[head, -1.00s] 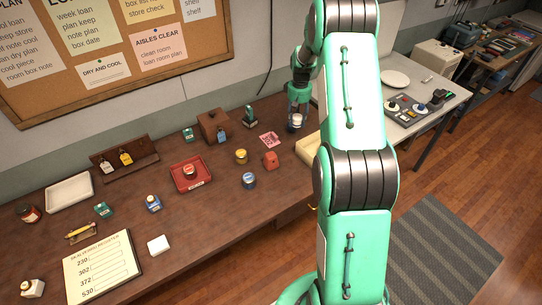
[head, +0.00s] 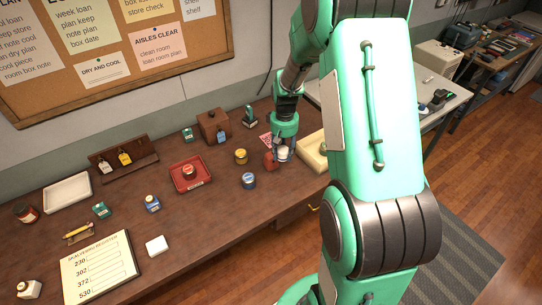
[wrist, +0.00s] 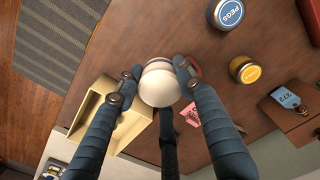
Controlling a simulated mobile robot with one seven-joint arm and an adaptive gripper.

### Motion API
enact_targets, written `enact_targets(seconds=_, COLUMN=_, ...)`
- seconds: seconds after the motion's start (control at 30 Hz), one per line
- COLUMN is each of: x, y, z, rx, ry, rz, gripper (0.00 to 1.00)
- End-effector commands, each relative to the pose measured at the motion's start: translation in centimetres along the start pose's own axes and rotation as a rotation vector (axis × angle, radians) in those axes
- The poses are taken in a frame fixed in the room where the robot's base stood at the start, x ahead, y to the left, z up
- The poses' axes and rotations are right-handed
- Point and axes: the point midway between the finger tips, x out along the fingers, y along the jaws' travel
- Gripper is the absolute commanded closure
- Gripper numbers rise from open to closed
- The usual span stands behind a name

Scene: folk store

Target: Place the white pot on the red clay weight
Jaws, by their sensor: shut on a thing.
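My gripper (head: 284,148) is shut on the white pot (head: 283,155), above the right part of the brown table. In the wrist view my gripper (wrist: 156,80) has its dark fingers around the pot, whose pale round top (wrist: 158,88) faces the camera. The red clay weight (head: 270,161) stands on the table just left of the pot in the head view. In the wrist view only a reddish edge of the weight (wrist: 194,67) shows behind the pot and a finger. I cannot tell whether pot and weight touch.
A cream open box (head: 313,152) lies close to the right of my gripper. A blue-lidded jar (head: 249,181) and a yellow jar (head: 241,156) stand to the left. A red tray (head: 205,184) holding a jar is farther left. A pink card (head: 265,141) lies behind.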

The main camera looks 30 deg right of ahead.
Motion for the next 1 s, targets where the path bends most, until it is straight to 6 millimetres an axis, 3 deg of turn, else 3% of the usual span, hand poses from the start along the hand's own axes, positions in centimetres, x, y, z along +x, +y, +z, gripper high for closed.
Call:
enact_targets(seconds=0.2, x=0.4, y=-2.6, z=3.9, rx=0.003, ry=0.000, rz=0.000, gripper=0.91)
enact_targets(seconds=0.4, x=0.8, y=-4.0, z=6.2, rx=0.006, ry=0.001, rz=0.000, gripper=0.91)
enact_targets(seconds=1.0, x=0.9, y=-4.4, z=6.8, rx=0.007, ry=0.000, rz=0.000, gripper=0.91)
